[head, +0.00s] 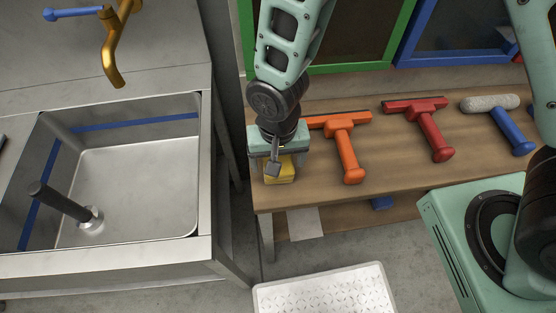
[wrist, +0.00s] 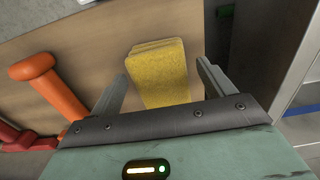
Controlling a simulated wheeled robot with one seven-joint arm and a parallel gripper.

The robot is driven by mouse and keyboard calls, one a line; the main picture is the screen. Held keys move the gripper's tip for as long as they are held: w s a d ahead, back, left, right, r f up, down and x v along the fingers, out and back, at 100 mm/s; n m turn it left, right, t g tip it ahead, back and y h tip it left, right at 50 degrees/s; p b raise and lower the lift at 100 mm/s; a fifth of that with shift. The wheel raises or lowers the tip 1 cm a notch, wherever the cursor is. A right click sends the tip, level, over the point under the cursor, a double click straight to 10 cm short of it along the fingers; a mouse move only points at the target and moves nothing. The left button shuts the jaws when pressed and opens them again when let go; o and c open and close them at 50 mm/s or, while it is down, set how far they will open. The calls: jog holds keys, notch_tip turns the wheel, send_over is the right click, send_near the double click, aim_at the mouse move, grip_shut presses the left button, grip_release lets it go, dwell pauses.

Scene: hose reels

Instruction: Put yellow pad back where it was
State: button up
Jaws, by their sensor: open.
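The yellow pad (head: 281,171) lies on the left end of the wooden table (head: 380,179), near its front left corner. It also shows in the wrist view (wrist: 160,75), where it looks like a thick yellow block with layered edges. My gripper (head: 274,170) is over the pad, pointing down. In the wrist view my gripper's two fingers (wrist: 160,80) are apart, one on each side of the pad, with visible gaps. In the head view the gripper hides part of the pad.
An orange squeegee (head: 346,150) lies just right of the pad, its handle close to my gripper. A red squeegee (head: 432,130) and a blue-handled roller (head: 507,127) lie farther right. A metal sink (head: 140,190) stands left across a gap. A white step (head: 325,290) is on the floor.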

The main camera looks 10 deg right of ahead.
notch_tip(320, 180, up, 11)
jog(key=s+d+r+n, duration=0.8)
jog(key=s, duration=0.1)
jog(key=shift+s+d+r+y+b, duration=0.15)
jog(key=shift+s+r+y+b, duration=0.15)
jog(key=shift+s+r, duration=0.05)
jog(key=shift+s, duration=0.1)
